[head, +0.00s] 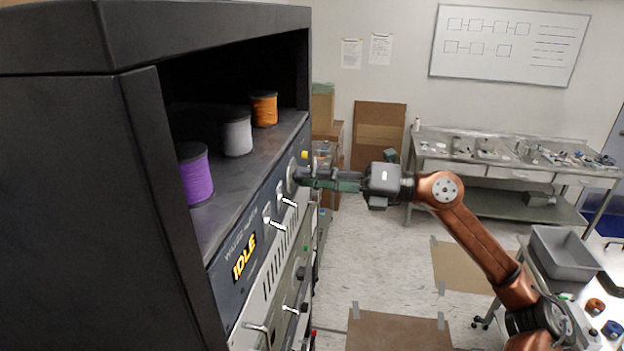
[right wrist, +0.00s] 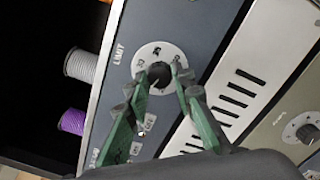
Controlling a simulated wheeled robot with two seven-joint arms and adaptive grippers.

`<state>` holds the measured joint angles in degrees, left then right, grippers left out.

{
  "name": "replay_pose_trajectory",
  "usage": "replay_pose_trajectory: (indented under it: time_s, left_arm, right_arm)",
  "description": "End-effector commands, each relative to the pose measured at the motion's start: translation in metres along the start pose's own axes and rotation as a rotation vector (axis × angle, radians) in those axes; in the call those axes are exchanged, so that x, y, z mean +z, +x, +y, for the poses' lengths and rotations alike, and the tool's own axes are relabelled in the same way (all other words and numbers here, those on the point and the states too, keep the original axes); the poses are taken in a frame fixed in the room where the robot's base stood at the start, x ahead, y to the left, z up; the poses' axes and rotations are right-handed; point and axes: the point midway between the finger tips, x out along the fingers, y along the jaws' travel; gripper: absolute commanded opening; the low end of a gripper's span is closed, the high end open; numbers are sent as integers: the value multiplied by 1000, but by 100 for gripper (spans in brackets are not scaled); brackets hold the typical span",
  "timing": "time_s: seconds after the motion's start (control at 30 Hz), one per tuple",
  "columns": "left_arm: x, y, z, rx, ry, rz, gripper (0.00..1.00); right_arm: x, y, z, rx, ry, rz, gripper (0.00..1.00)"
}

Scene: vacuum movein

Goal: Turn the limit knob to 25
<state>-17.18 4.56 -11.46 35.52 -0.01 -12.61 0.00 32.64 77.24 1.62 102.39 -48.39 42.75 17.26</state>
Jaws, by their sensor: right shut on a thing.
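The limit knob (right wrist: 159,73) is a small dark knob in the middle of a round pale dial (right wrist: 147,55) marked LIMIT, with numbers around its edge. In the head view the dial (head: 291,176) shows edge-on at the far end of the blue-grey panel. My right gripper (right wrist: 160,82), with green fingers, is shut on the knob, one finger at each side. It also shows in the head view (head: 303,176), reaching in from the right against the panel. The fingers hide part of the dial, and I cannot read the setting clearly. My left gripper is not in view.
The panel also carries an IDLE display (head: 244,257) and switches (head: 275,221). Purple (head: 195,176), grey (head: 237,136) and orange (head: 264,108) spools stand on the shelf above. The floor (head: 370,270) right of the cabinet is open. A workbench (head: 505,178) stands behind.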

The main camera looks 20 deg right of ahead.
Motion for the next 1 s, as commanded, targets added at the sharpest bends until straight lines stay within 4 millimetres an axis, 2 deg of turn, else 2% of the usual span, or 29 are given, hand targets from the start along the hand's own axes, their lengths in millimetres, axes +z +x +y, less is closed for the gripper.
replay_pose_trajectory:
  time_s: [0.4,0.93,0.97,1.0]
  left_arm:
    - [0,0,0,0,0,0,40]
    - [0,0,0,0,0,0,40]
    - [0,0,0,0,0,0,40]
    - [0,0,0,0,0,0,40]
  right_arm:
    - [2,-1,0,1,181,-4,0]
    - [2,0,1,1,204,-4,0]
    - [2,0,1,1,204,-4,23]
    - [2,0,1,1,204,-4,26]
